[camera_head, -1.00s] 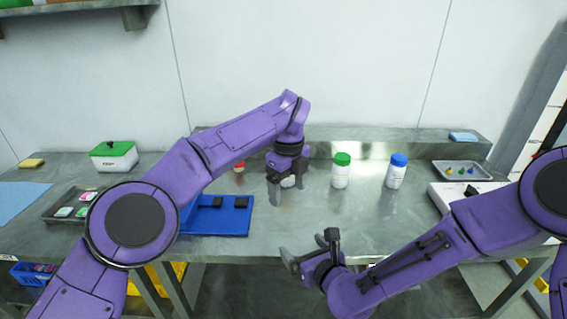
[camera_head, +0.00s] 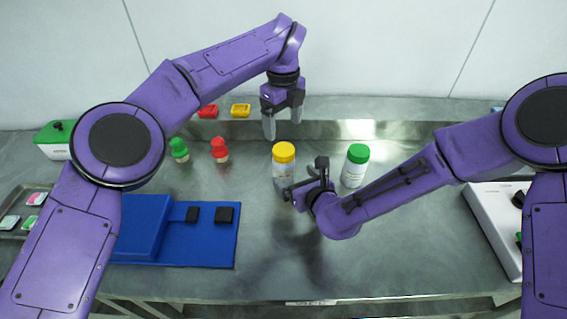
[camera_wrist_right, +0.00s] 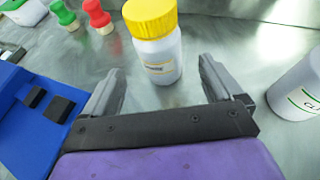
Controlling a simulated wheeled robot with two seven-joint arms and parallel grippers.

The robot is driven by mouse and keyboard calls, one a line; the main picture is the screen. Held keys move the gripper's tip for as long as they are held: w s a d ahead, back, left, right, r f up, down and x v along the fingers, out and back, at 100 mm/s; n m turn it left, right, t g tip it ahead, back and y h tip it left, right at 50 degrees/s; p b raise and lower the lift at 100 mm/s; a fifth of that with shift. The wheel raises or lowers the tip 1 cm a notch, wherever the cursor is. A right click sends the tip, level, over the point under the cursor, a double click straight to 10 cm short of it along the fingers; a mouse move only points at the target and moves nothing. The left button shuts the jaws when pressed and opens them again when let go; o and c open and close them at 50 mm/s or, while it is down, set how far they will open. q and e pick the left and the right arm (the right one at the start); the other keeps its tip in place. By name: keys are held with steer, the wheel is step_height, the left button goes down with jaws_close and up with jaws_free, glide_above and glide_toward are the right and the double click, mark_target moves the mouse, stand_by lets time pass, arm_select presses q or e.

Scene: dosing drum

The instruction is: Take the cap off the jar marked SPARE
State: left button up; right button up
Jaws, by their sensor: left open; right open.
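A white jar with a yellow cap (camera_head: 284,152) stands upright on the steel bench. It also shows in the right wrist view (camera_wrist_right: 155,45), with a small label I cannot read for sure. My right gripper (camera_head: 304,179) is open and low in front of this jar; in the wrist view its fingers (camera_wrist_right: 161,68) point to either side of the jar without gripping it. My left gripper (camera_head: 283,122) is open, pointing down above and behind the yellow cap, apart from it. A white jar with a green cap (camera_head: 356,166) stands to the right, its label only partly visible.
Green (camera_head: 179,150) and red (camera_head: 220,150) stoppers or stamps stand left of the yellow-capped jar. A blue mat (camera_head: 210,250) with black blocks lies front left. Red and yellow pieces (camera_head: 241,110) sit on the back ledge. A white device (camera_head: 490,215) is at right.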

mark_target(288, 171)
steer(key=x, duration=0.8)
steer(key=shift+w+f, duration=0.1)
steer(key=shift+w, duration=0.05)
arm_select(q)
steer(key=shift+s+r, duration=0.1)
steer(key=shift+s, duration=0.1)
arm_select(e)
steer(key=shift+a, duration=0.1)
